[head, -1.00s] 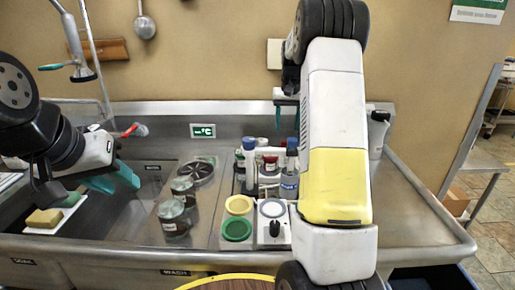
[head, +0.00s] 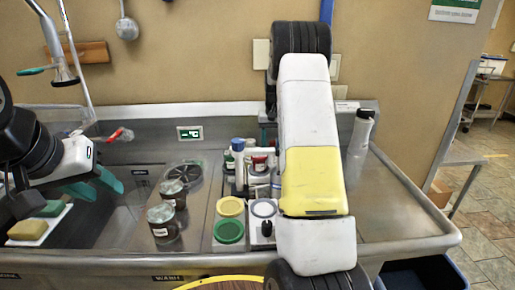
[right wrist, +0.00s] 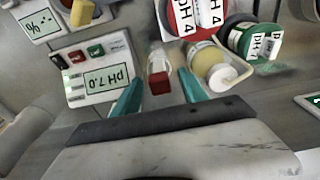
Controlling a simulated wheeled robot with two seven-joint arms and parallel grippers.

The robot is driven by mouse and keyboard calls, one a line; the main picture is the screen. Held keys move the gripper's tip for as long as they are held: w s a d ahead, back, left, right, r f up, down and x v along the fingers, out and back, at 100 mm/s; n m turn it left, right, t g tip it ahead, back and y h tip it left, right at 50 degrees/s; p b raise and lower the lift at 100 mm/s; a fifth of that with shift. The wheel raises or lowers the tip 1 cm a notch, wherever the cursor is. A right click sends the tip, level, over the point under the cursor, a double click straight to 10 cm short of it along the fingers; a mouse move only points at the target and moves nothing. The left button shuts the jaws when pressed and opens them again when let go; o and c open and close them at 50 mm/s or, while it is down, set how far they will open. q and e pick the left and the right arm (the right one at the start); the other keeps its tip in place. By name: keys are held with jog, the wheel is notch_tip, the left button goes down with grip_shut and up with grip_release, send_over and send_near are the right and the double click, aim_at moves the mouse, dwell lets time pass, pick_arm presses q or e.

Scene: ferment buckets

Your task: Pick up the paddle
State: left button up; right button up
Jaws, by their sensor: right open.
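I cannot make out a paddle in either view. My left gripper (head: 95,184) is at the left of the head view, over the sink, with its teal fingers apart and nothing visible between them. My right gripper (right wrist: 158,90) shows in the right wrist view with its teal fingers apart. A small clear tube with a red end (right wrist: 159,80) appears between or just beyond those fingers; I see no contact. In the head view my right arm hides most of the right gripper and part of the counter behind it.
Dark jars (head: 163,222), yellow (head: 230,207) and green (head: 229,231) lids stand on the counter. A yellow-rimmed round vessel (head: 215,281) is at the front edge.

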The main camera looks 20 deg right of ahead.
grip_shut()
jog(key=shift+r, duration=0.1)
